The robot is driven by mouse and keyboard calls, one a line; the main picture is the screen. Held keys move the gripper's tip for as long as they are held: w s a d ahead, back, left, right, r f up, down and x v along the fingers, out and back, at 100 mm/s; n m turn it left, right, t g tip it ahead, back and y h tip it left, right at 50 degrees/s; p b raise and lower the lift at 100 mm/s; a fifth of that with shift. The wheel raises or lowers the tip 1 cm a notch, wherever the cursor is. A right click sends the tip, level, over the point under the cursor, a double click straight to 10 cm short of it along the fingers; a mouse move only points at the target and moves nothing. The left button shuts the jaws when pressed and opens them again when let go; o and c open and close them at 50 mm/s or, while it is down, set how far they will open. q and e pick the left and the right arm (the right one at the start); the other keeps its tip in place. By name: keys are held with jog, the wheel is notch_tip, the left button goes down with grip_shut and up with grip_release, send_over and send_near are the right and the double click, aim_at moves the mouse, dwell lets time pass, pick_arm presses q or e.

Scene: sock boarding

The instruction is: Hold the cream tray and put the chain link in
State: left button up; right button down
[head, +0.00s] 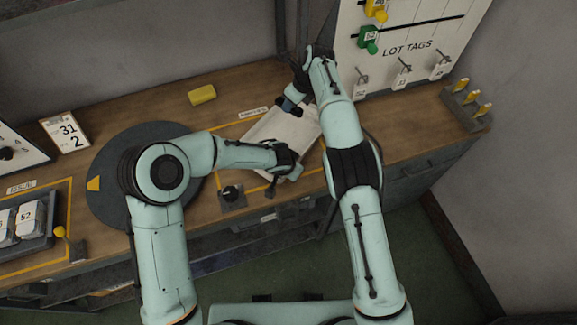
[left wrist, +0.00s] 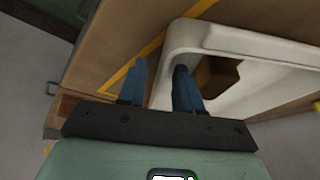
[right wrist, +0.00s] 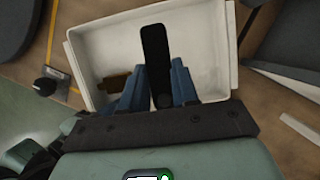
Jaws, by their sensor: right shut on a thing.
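The cream tray (head: 277,130) lies on the bench, partly hidden by my arms; it also shows in the left wrist view (left wrist: 262,45) and right wrist view (right wrist: 215,35). My left gripper (head: 292,166) is at the tray's near edge. In the left wrist view its fingers (left wrist: 162,88) are apart, one on each side of a tray wall. My right gripper (head: 287,104) is at the tray's far side. In the right wrist view its fingers (right wrist: 157,88) are shut on a dark elongated chain link (right wrist: 154,50), held over the tray. Its height above the floor is unclear.
A brown patch (right wrist: 115,82) shows inside the tray. A dark round turntable (head: 110,160) is to the left, with a yellow block (head: 202,95) behind. A knob box (head: 232,195) sits at the front edge. A lot tags board (head: 405,45) stands at the back right.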

aim_at(298, 111)
pick_arm(q)
jog(key=shift+f, duration=0.1)
grip_shut()
pick_arm(e)
jog(key=shift+s+d+f+m, duration=0.25)
jog(key=shift+f+m, duration=0.25)
jog(key=shift+m, duration=0.3)
jog(key=shift+s+d+f+m+t+h, duration=0.5)
jog(key=shift+s+d+f+m+t, duration=0.15)
jog(key=shift+m, duration=0.35)
jog(key=shift+s+f, duration=0.1)
jog(key=shift+f, duration=0.3)
notch_tip(298, 111, down, 10)
jog(key=shift+d+r, duration=0.1)
jog(key=shift+r, duration=0.1)
